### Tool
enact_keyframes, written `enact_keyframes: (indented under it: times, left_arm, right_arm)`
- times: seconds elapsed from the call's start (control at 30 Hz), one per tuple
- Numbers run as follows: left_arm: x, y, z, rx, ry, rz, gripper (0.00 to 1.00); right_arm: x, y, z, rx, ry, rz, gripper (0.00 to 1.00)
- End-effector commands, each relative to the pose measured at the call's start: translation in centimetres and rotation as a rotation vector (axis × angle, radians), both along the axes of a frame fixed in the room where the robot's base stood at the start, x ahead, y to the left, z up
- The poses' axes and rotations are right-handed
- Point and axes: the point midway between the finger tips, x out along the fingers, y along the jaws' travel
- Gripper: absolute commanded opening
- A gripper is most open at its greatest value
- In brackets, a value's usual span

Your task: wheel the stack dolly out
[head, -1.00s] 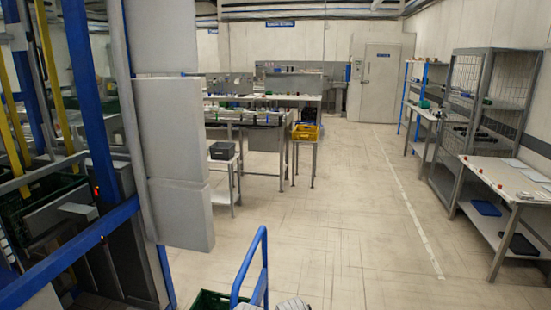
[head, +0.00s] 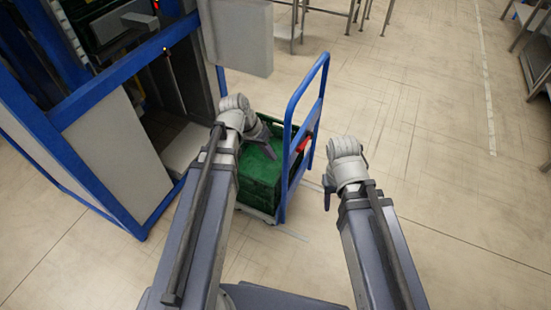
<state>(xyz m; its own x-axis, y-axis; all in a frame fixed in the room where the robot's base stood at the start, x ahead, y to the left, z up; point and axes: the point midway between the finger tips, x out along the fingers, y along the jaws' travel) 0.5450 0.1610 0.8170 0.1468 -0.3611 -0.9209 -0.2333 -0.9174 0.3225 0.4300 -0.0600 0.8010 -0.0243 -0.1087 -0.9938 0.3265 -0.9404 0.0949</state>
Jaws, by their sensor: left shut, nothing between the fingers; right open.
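The stack dolly (head: 288,122) has a tall blue tubular handle frame and a low base, and stands on the floor in front of me, close beside the blue-framed machine. A green crate (head: 257,178) sits on the dolly, partly hidden by my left arm. My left gripper (head: 266,147) is shut and empty, above the crate and left of the handle frame. My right gripper (head: 328,194) is open and empty, to the right of the handle and apart from it. A small red part (head: 303,143) shows at the handle frame.
The blue-framed machine (head: 107,62) with grey panels (head: 118,155) fills the left side, close to the dolly. Open tiled floor (head: 430,170) lies to the right and ahead. Tables (head: 290,28) stand at the back, and shelving (head: 540,62) is at the far right.

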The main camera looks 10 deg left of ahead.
Motion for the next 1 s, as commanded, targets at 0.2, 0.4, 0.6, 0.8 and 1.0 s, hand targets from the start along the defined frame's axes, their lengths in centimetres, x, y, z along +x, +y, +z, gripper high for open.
enact_keyframes:
  times: [0.2,0.4,0.6,0.8,1.0]
  left_arm:
    - [3.7,6.7,-1.4,-0.126,-0.142,0.081,0.0]
    - [4.6,9.1,-1.2,-0.163,-0.202,0.109,0.0]
    - [4.7,9.1,-1.3,-0.165,-0.207,0.108,0.0]
    - [5.5,8.1,-3.5,-0.165,-0.206,0.105,0.0]
    - [6.8,6.4,-6.4,-0.165,-0.205,0.106,0.0]
  right_arm:
    - [0.0,0.0,-3.3,0.0,0.0,0.0,0.5]
    - [0.0,0.0,-3.9,0.0,0.0,0.0,0.5]
    - [0.0,0.0,-4.1,0.0,0.0,0.0,0.5]
    - [0.0,0.0,-6.2,0.0,0.0,0.0,0.5]
    - [0.0,0.0,-9.1,0.0,0.0,0.0,0.5]
